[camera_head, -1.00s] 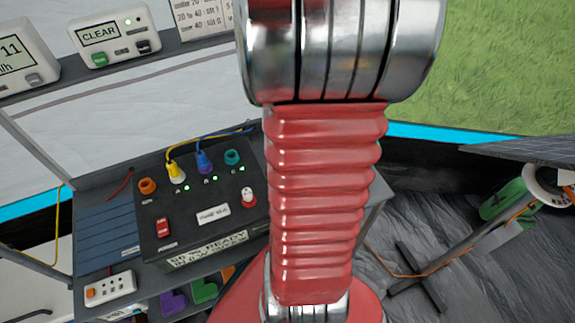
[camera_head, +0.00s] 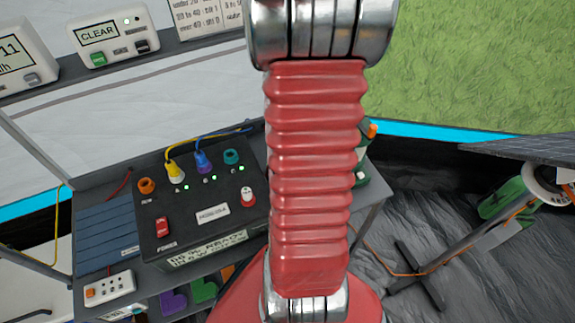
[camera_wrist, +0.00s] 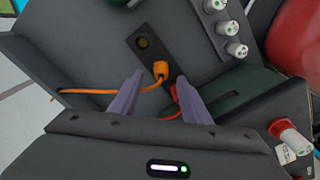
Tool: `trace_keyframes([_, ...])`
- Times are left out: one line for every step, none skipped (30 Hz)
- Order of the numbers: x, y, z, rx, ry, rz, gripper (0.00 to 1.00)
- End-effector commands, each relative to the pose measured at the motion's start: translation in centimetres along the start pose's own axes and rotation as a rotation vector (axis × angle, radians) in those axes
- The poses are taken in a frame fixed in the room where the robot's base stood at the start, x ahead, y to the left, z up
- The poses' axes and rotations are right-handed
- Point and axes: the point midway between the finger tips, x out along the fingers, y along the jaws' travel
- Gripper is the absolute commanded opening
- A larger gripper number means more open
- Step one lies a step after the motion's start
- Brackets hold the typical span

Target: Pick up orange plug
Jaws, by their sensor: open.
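The orange plug (camera_wrist: 160,69) shows in the wrist view near the middle, on a dark surface, with an orange cable (camera_wrist: 105,92) trailing left. My gripper (camera_wrist: 160,80) is open, with its two grey-purple fingers on either side of the plug and cable in the picture. I cannot tell how far the fingertips are above the plug. In the head view my red arm hides much of the middle, and the gripper is out of sight. A small orange thing (camera_head: 373,130) shows just right of my arm there; I cannot tell if it is the plug.
The power box (camera_head: 205,215) holds a yellow plug (camera_head: 176,173), a blue plug (camera_head: 203,163) and an orange socket (camera_head: 147,186). In the wrist view, several white-ended connectors (camera_wrist: 225,28) stand upper right, a red cable (camera_wrist: 175,95) lies beside the right finger, and a red-and-white connector (camera_wrist: 290,138) is lower right.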

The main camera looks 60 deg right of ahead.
Motion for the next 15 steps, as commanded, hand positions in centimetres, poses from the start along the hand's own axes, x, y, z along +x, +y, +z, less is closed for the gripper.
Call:
trace_keyframes([0.4,-0.1,0.0,0.0,-0.001,-0.002,0.43])
trace_keyframes([0.7,-0.1,0.0,0.0,-0.001,-0.002,0.43])
trace_keyframes([1.1,-0.1,0.0,0.0,-0.002,-0.004,0.43])
trace_keyframes([1.4,-0.2,0.0,-0.001,-0.002,-0.004,0.43])
trace_keyframes([1.8,-0.2,0.0,-0.001,-0.002,-0.004,0.43])
trace_keyframes([2.3,-0.2,0.0,-0.001,-0.002,-0.005,0.43])
trace_keyframes([2.7,-0.3,0.0,-0.001,-0.002,-0.005,0.43])
trace_keyframes([3.1,-0.3,-0.1,-0.001,-0.002,-0.004,0.43])
trace_keyframes([3.5,-0.2,-0.1,0.0,-0.002,-0.004,0.43])
trace_keyframes([3.9,-0.2,-0.1,0.0,-0.002,-0.004,0.43])
trace_keyframes([4.1,-0.2,-0.1,0.0,-0.002,-0.003,0.43])
trace_keyframes([4.4,-0.2,-0.1,0.0,-0.001,-0.002,0.43])
trace_keyframes([4.6,-0.2,-0.1,0.0,-0.001,-0.002,0.43])
trace_keyframes([4.8,-0.2,-0.1,0.0,-0.001,-0.002,0.43])
trace_keyframes([4.9,-0.2,-0.1,0.0,-0.001,-0.001,0.43])
